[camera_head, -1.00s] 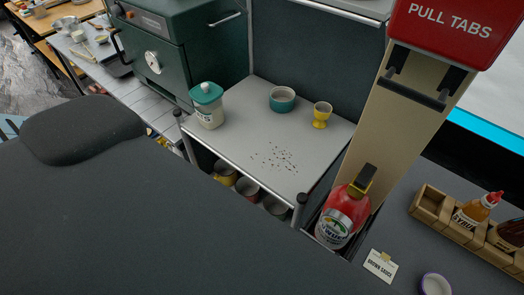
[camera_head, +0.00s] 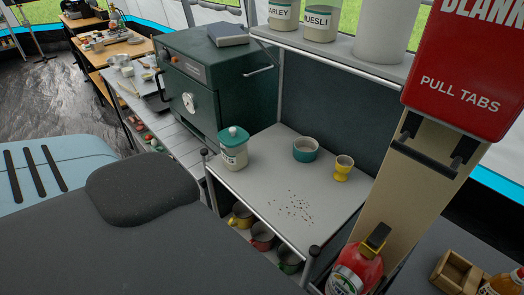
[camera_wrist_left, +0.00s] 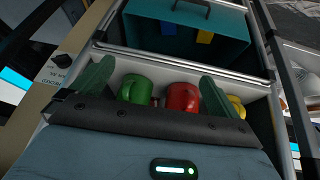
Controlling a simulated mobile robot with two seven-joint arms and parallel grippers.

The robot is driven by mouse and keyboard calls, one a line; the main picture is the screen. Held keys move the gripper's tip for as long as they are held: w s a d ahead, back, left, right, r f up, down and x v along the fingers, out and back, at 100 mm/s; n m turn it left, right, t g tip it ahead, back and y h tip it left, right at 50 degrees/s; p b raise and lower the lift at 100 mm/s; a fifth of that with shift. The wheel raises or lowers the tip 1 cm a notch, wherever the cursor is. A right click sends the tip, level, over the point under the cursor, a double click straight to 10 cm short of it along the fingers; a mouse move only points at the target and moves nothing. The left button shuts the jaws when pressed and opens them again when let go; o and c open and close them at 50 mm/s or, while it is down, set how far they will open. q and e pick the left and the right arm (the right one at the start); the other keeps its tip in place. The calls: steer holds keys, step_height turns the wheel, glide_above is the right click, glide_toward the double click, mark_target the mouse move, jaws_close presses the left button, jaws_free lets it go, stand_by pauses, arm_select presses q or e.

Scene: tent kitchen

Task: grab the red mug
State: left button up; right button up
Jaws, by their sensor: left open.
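The red mug (camera_head: 262,237) is on the lower shelf under the grey counter in the head view, between a yellow mug (camera_head: 240,216) and a green mug (camera_head: 289,260). The counter edge partly covers all three. In the left wrist view, the red mug (camera_wrist_left: 183,97) is at the middle, the green mug (camera_wrist_left: 135,89) left of it and the yellow mug (camera_wrist_left: 237,106) at right, partly behind a finger. My left gripper (camera_wrist_left: 153,78) is open and empty, its fingers spread toward the mugs. The red and green mugs show between the fingers, apart from them. My right gripper is in no view.
The counter (camera_head: 262,190) above the mugs holds a lidded jar (camera_head: 233,148), a teal bowl (camera_head: 305,149), a yellow egg cup (camera_head: 343,168) and scattered crumbs.

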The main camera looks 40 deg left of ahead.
arm_select(q)
steer(key=w+a+r+y, duration=0.1)
steer(key=w+a, duration=0.1)
steer(key=a, duration=0.4)
glide_toward(266, 239)
steer(key=shift+s+d+n+g, duration=0.1)
steer(key=shift+s+n+g, duration=0.05)
steer(key=shift+n+g, duration=0.2)
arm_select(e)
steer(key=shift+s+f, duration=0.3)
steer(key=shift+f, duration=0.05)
arm_select(q)
steer(key=shift+w, duration=0.4)
steer(key=b+x, duration=0.1)
steer(key=x, duration=0.3)
steer(key=shift+w+f+b, duration=0.1)
steer(key=shift+f+b, duration=0.2)
steer(key=shift+b, duration=0.05)
steer(key=shift+w+f, duration=0.2)
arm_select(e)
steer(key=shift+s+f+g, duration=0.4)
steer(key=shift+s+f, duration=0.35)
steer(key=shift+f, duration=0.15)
